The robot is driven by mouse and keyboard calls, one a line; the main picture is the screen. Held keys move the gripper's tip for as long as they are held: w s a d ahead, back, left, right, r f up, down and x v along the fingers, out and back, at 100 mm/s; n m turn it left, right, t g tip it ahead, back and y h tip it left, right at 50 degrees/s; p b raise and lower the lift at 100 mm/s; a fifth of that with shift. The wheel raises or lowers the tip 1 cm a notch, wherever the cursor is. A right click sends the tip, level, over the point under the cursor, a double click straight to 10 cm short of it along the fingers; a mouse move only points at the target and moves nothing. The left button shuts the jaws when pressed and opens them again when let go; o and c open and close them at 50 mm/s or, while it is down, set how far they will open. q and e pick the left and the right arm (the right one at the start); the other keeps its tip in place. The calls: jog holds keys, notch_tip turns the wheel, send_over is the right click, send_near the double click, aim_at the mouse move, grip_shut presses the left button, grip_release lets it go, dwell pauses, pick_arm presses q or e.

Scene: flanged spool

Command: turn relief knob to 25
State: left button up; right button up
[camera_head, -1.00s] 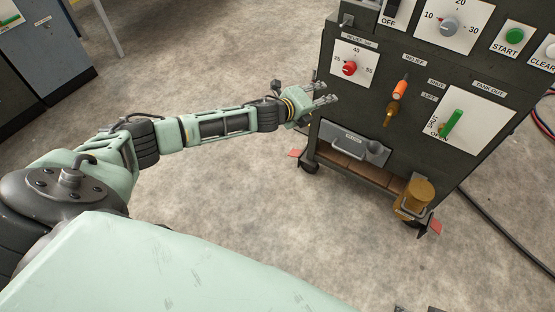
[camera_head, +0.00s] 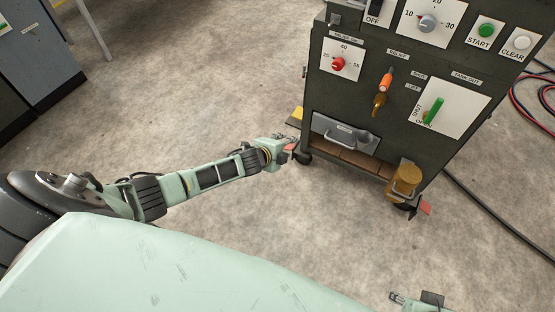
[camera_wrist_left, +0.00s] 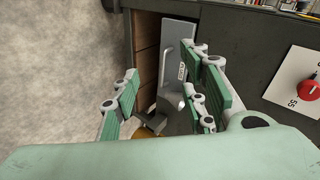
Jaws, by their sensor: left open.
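The red relief knob (camera_head: 338,64) sits on a white dial plate (camera_head: 341,48) marked 25, 40 and 55, at the upper left of the dark cabinet's front. Its exact pointer direction is too small to read. The knob also shows at the right edge of the left wrist view (camera_wrist_left: 309,91). My left gripper (camera_head: 289,144) is open and empty, below and left of the knob, beside the cabinet's lower left corner and apart from the knob. In the wrist view its fingers (camera_wrist_left: 165,85) spread before the grey drawer. My right gripper (camera_head: 397,298) shows partly at the bottom edge.
The dark cabinet (camera_head: 330,101) also carries an orange-handled relief lever (camera_head: 384,84), a green-handled tank-out valve (camera_head: 434,109), a grey dial (camera_head: 428,23) and a green start button (camera_head: 486,30). An amber cup (camera_head: 405,180) projects low at right. Hoses lie at right.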

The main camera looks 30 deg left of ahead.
pick_arm(q)
jog(key=shift+n+g, duration=0.4)
jog(key=shift+n, duration=0.3)
jog(key=s+f, duration=0.1)
jog(key=s, duration=0.1)
jog(key=s+f, duration=0.2)
jog(key=shift+a+p, duration=0.2)
jog(key=shift+p, duration=0.1)
pick_arm(e)
jog(key=shift+s+r, duration=0.45)
jog(key=shift+s, duration=0.05)
jog(key=shift+f, duration=0.1)
